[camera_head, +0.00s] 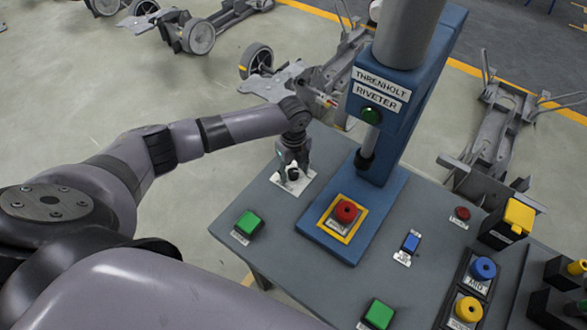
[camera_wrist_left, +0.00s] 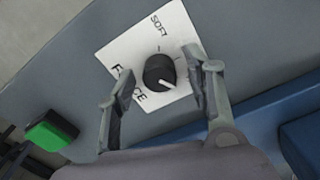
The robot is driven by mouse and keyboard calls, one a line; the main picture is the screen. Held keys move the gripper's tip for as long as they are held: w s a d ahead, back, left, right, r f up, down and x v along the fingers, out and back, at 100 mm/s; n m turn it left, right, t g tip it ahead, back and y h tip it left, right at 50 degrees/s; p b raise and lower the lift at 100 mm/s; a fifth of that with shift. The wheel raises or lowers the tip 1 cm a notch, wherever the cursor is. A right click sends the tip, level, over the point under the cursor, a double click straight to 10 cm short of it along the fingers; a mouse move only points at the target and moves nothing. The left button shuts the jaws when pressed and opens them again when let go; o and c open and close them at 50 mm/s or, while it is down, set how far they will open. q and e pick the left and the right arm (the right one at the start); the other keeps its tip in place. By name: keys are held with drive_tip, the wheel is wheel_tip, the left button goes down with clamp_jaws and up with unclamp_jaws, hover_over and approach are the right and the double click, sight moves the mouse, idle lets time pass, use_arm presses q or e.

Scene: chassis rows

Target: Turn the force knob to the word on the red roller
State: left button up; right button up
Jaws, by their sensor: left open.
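The force knob (camera_wrist_left: 159,72) is a round black knob with a white pointer line on a white plate (camera_wrist_left: 141,45). The plate reads SOFT above the knob and FORCE along its left side, partly covered by a finger; other plate edges are hidden. The pointer points to the lower right in the left wrist view. My left gripper (camera_wrist_left: 165,70) is open, its fingers either side of the knob. In the head view, my left gripper (camera_head: 293,160) is over the plate. A red roller (camera_head: 345,211) sits in a yellow-framed spot on the riveter base; its word is too small to read.
The blue riveter (camera_head: 386,190) stands right of the knob. A green button (camera_head: 249,223), another green button (camera_head: 379,314), a blue switch (camera_head: 411,242) and a small red button (camera_head: 462,213) are on the grey bench. A blue roller (camera_head: 484,268) labelled MID and a yellow roller (camera_head: 469,308) stand right.

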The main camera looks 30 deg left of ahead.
sight(293, 171)
use_arm(q)
wheel_tip(293, 171, up, 12)
idle(0.6)
idle(0.5)
